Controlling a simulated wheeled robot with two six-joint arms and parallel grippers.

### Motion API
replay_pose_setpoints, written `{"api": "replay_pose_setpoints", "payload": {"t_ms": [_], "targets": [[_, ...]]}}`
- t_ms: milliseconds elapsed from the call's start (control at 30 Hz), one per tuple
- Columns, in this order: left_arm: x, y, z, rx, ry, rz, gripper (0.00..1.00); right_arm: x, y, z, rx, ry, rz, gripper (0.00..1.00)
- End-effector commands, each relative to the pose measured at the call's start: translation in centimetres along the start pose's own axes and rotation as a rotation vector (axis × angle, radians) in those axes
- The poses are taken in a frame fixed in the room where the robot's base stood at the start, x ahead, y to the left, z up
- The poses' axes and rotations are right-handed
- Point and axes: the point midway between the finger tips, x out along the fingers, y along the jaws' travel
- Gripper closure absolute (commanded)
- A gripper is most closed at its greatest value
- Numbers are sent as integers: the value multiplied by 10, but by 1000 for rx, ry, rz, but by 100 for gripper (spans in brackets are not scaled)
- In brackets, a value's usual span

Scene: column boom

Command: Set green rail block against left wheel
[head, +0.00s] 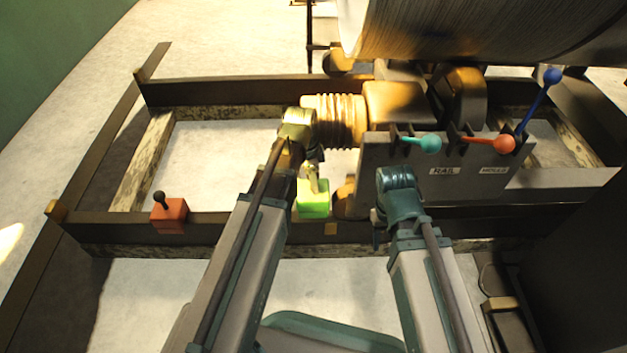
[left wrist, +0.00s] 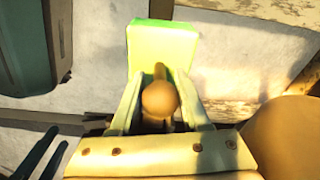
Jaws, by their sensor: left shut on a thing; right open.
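The bright green block (head: 314,202) is at the front rail (head: 200,228), just left of the brown wheel (head: 344,197). I cannot tell whether it touches the wheel or rests on the rail. My left gripper (head: 314,178) is shut on the block's round-knobbed handle from above. In the left wrist view the green block (left wrist: 160,45) extends beyond the fingers, with the tan knob (left wrist: 160,98) between them. My right gripper (head: 376,238) hangs right of the block by the front rail, mostly hidden by its arm. Its dark fingers (left wrist: 38,150) look open and empty in the left wrist view.
An orange-red block (head: 170,215) with a black knob sits on the rail at left. A grey panel (head: 440,150) with teal, red and blue lever knobs stands right of the wheel. The rail between the two blocks looks clear.

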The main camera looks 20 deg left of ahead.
Motion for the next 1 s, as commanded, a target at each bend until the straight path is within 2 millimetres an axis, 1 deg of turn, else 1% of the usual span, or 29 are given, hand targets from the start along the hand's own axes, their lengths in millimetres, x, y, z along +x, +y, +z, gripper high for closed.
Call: {"api": "replay_pose_setpoints", "payload": {"t_ms": [267, 700, 800, 1000], "targets": [[10, 0, 1, 0, 1, 0, 100, 10, -1, 0, 2, 0, 0, 50], [42, 0, 5, 1, 1, 0, 100, 42, -4, -2, 6, 1, 0, 50], [44, 0, 5, 1, 1, 0, 100, 45, -4, -3, 6, 1, 0, 50], [44, 0, 5, 1, 1, 0, 100, 44, -4, -3, 6, 2, 0, 50]]}}
